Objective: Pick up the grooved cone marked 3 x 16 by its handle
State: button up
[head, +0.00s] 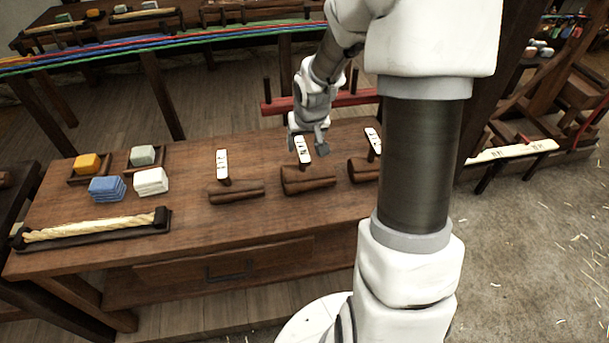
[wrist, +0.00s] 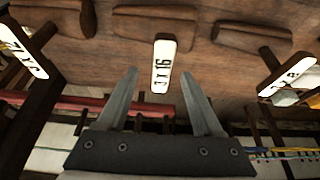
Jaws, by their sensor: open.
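The grooved cone marked 3 x 16 is the middle of three dark wooden cones on the bench. It lies on its side in the head view (head: 308,181) and at the top of the wrist view (wrist: 155,24). Its white label (wrist: 163,66) reads 3 x 16 in the wrist view and stands behind the cone in the head view. My gripper (head: 307,146) is open and empty, above the bench close to this label. In the wrist view the two fingers (wrist: 157,78) stand apart, one on either side of the label's lower end, with the cone beyond their tips.
A left cone (head: 236,193) and a right cone (head: 364,171) lie beside it, each with a white label. My arm partly covers the right one. Coloured blocks (head: 107,189) and a rope piece in a dark holder (head: 95,228) are at the bench's left. A red bar (head: 283,105) runs behind.

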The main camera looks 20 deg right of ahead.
aim_at(302, 147)
jog(key=shift+x, duration=1.85)
jog(key=shift+a, duration=0.1)
grip_shut()
jog(key=shift+w, duration=0.1)
